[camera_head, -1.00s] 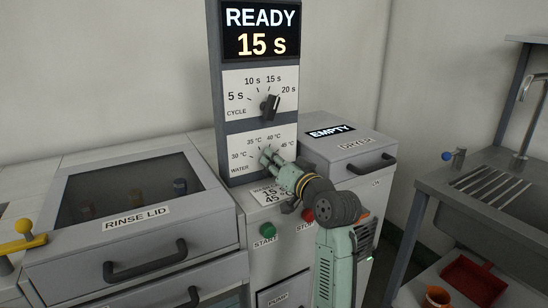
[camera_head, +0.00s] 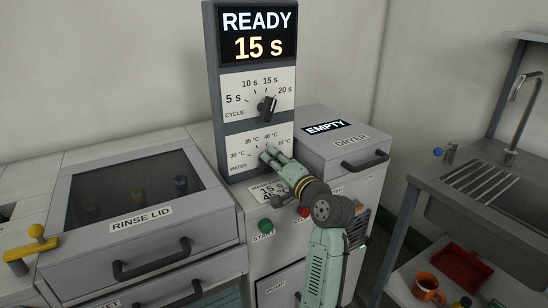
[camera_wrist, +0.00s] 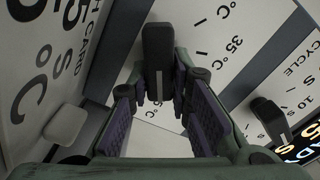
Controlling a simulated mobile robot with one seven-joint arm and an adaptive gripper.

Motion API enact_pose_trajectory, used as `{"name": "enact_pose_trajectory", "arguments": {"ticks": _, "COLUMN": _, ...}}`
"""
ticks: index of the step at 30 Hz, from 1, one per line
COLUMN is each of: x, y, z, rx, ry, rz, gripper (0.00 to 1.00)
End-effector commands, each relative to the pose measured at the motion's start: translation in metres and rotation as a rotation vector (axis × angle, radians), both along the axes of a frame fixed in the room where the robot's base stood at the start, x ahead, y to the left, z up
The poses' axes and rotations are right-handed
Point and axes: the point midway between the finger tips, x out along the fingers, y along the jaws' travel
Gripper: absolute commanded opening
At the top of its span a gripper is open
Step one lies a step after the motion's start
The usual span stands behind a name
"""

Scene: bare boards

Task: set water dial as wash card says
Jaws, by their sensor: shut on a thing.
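The water dial's white scale (camera_head: 244,149) is on the lower face of the grey column and runs 30, 35, 40 and 45 °C. My gripper (camera_head: 268,154) reaches it from the lower right and hides the knob in the head view. In the wrist view the dark water knob (camera_wrist: 158,60) stands between the fingers of my gripper (camera_wrist: 160,105), which is shut on it. I cannot tell which mark the knob points at. The wash card (camera_head: 266,187) below is partly hidden by my gripper; it reads 15 s and a partly covered temperature. In the wrist view the card (camera_wrist: 45,60) shows digits ending in 5 °C.
The cycle knob (camera_head: 268,108) sits just above, pointing near 15 s. The display (camera_head: 258,35) reads READY 15 s. The green start button (camera_head: 265,226) and red stop button (camera_head: 303,211) lie close under my arm. The dryer (camera_head: 345,140) stands right, the rinse lid (camera_head: 135,188) left.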

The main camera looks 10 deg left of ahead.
Motion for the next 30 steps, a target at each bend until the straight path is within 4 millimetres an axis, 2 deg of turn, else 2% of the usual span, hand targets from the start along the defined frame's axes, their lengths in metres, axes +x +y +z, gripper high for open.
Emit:
{"name": "enact_pose_trajectory", "arguments": {"ticks": 11, "x": 0.0008, "y": -0.0026, "z": -0.0022, "rx": 0.003, "ry": 0.006, "rz": -0.005, "gripper": 0.00}}
{"name": "enact_pose_trajectory", "arguments": {"ticks": 12, "x": 0.0008, "y": -0.0026, "z": -0.0023, "rx": 0.003, "ry": 0.006, "rz": -0.005, "gripper": 0.19}}
{"name": "enact_pose_trajectory", "arguments": {"ticks": 18, "x": 0.0005, "y": -0.0019, "z": -0.0017, "rx": 0.003, "ry": 0.006, "rz": -0.004, "gripper": 0.32}}
{"name": "enact_pose_trajectory", "arguments": {"ticks": 21, "x": 0.0004, "y": -0.0014, "z": -0.0013, "rx": 0.003, "ry": 0.005, "rz": -0.002, "gripper": 0.38}}
{"name": "enact_pose_trajectory", "arguments": {"ticks": 30, "x": -0.0009, "y": -0.0015, "z": -0.0006, "rx": 0.004, "ry": 0.003, "rz": -0.001, "gripper": 0.38}}
